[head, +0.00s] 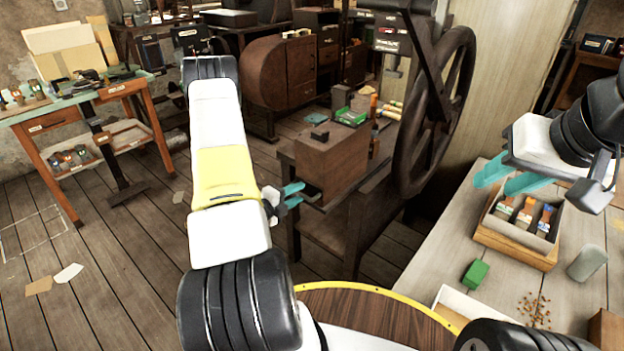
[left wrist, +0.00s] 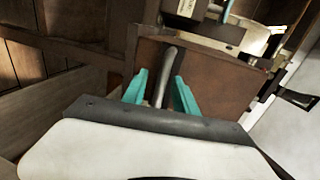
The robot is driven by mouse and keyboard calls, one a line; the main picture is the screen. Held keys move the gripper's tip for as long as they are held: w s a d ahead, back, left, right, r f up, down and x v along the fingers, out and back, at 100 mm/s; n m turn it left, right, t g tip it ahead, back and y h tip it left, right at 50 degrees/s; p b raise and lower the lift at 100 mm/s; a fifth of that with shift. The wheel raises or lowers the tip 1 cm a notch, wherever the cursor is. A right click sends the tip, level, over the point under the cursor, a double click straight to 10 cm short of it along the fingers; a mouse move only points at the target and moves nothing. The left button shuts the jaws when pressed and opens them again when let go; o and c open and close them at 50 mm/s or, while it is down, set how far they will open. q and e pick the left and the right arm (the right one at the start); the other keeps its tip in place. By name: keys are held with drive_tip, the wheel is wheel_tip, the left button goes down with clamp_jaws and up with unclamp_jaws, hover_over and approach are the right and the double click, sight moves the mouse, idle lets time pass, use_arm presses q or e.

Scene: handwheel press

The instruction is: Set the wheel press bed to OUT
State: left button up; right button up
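The wheel press stands at centre right in the head view, with a large dark handwheel (head: 462,75) on its right side. A brown block-like bed (head: 330,160) sits on its lower frame, with a thin bar handle (head: 312,203) at its front. My left gripper (head: 292,195) is at the front of the bed. In the left wrist view, the grey bar handle (left wrist: 170,65) lies between the two teal fingers (left wrist: 160,92), with gaps visible on both sides. My right gripper (head: 508,180) is open and empty above the right table. No OUT marking is legible.
The right table (head: 400,275) holds a box of small packets (head: 520,220), a green block (head: 475,273), a grey cylinder (head: 587,263) and scattered small pieces. A workbench (head: 75,110) stands at left. The floor between workbench and press is mostly clear.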

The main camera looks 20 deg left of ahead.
use_arm(q)
drive_tip(key=v, duration=0.7)
drive_tip(key=shift+s, duration=0.4)
drive_tip(key=shift+a+r, duration=0.1)
drive_tip(key=shift+a, duration=0.05)
drive_tip(key=w+a+r+n+g+y, duration=0.2)
drive_tip(key=w+r+n+y, duration=0.25)
drive_tip(key=w+r, duration=0.45)
wheel_tip(320, 180, up, 10)
drive_tip(key=s+d+n+g+y, duration=0.2)
drive_tip(key=n, duration=0.4)
drive_tip(key=s+d+r+n+g+h, duration=0.1)
drive_tip(key=s+d+r+n+g, duration=0.1)
drive_tip(key=s+d+r+n, duration=0.3)
drive_tip(key=s+d+r+n+g+h, duration=0.2)
drive_tip(key=s+d+r+n, duration=0.4)
drive_tip(key=s+d, duration=0.6)
drive_tip(key=s+r, duration=0.1)
drive_tip(key=s, duration=0.6)
drive_tip(key=shift+s+r, duration=0.2)
drive_tip(key=shift+r, duration=0.15)
